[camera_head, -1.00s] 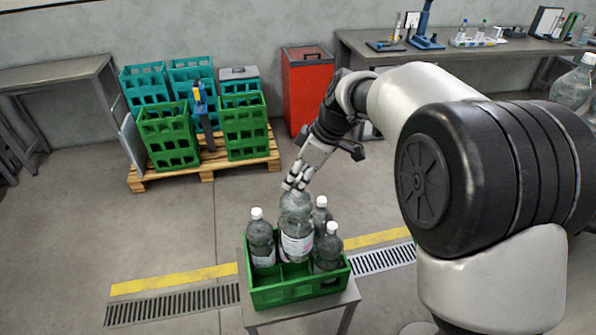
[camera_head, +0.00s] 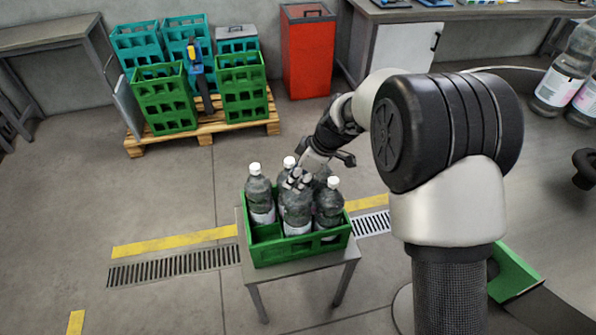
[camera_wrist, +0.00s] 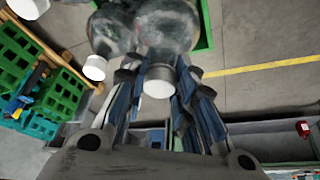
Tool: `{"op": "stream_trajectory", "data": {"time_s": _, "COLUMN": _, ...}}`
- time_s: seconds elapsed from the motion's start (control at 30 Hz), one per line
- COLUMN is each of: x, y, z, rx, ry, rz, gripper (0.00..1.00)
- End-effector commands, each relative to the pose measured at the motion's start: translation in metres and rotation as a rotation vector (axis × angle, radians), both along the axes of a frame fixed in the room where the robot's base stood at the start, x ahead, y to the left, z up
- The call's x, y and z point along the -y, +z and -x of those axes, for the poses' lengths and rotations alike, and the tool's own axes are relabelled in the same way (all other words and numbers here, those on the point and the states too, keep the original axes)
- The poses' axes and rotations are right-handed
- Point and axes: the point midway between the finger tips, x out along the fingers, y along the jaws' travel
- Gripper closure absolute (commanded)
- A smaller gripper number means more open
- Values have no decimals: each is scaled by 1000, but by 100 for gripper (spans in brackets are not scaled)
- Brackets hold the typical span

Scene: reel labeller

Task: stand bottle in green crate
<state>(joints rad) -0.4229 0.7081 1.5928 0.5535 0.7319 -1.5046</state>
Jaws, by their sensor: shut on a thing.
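The green crate (camera_head: 300,250) stands on a small grey table, with several clear bottles upright in it. My gripper (camera_head: 297,180) is shut on the upper part of a clear white-capped bottle (camera_head: 297,212). This bottle is upright at the front middle of the crate, its lower part behind the front wall. Whether it touches the crate floor is hidden. Other bottles stand to its left (camera_head: 260,196), right (camera_head: 329,206) and behind it. In the wrist view the held bottle (camera_wrist: 168,28) and its white cap sit between my gripper's fingers (camera_wrist: 158,70).
A pallet (camera_head: 230,123) with green and teal crates stands at the back left, beside a red cabinet (camera_head: 308,55). The crate's table (camera_head: 335,266) has open floor to its left. Large bottles (camera_head: 557,85) stand at the right edge.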

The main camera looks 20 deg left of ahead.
Motion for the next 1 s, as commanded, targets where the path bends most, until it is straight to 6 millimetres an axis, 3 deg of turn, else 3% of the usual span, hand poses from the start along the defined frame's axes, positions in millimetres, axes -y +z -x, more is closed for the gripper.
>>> {"op": "stream_trajectory", "data": {"time_s": 0.13, "x": -1, "y": -5, "z": -2, "rx": 5, "ry": -1, "rz": -3, "gripper": 100}}
{"op": "stream_trajectory", "data": {"time_s": 0.4, "x": -1, "y": -38, "z": -2, "rx": 5, "ry": -1, "rz": -3, "gripper": 100}}
{"op": "stream_trajectory", "data": {"time_s": 0.83, "x": -1, "y": -42, "z": -2, "rx": 6, "ry": -1, "rz": -4, "gripper": 100}}
{"op": "stream_trajectory", "data": {"time_s": 0.87, "x": 0, "y": -45, "z": 0, "rx": 0, "ry": 1, "rz": 0, "gripper": 74}}
{"op": "stream_trajectory", "data": {"time_s": 1.0, "x": 0, "y": -44, "z": 0, "rx": 0, "ry": 0, "rz": 0, "gripper": 65}}
